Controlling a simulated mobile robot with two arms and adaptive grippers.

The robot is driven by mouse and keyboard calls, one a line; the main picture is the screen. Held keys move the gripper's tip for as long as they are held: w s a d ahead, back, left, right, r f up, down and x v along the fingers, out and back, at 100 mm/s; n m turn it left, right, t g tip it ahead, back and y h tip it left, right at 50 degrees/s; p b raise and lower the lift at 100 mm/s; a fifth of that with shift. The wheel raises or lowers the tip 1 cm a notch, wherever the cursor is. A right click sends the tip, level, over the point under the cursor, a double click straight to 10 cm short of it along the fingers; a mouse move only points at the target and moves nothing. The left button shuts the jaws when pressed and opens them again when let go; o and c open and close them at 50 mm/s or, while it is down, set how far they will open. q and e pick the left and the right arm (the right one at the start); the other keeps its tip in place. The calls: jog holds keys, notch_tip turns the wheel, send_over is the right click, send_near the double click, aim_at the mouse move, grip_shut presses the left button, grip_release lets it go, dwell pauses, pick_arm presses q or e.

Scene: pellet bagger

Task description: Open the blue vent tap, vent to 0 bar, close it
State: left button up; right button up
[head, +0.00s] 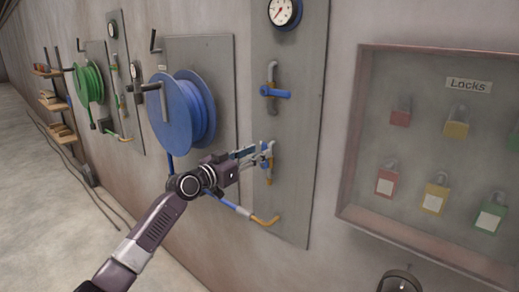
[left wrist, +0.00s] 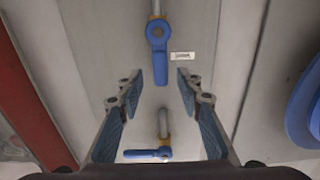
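Two blue-handled taps sit on a grey panel (head: 290,190). The upper tap (head: 275,92) has its handle crosswise; it shows in the left wrist view (left wrist: 148,155), which is upside down compared with the head view. The lower tap (left wrist: 158,50) has its handle along the pipe, with a small unreadable label beside it. In the head view the lower tap (head: 267,148) is partly hidden by my left gripper (head: 256,154). That gripper (left wrist: 160,88) is open and empty, its fingers spread either side of the lower handle's line. A pressure gauge (head: 284,12) is above; its value is unreadable. My right gripper is not seen.
A blue hose reel (head: 182,112) stands out from the wall left of the panel, with a blue hose (head: 228,203) below. A glass-fronted lock cabinet (head: 350,140) is on the right. A green reel (head: 88,84) and wooden shelves are farther left.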

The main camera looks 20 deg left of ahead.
pick_arm(q)
jog(key=shift+x, duration=1.1)
jog(key=shift+c, duration=0.3)
grip_shut()
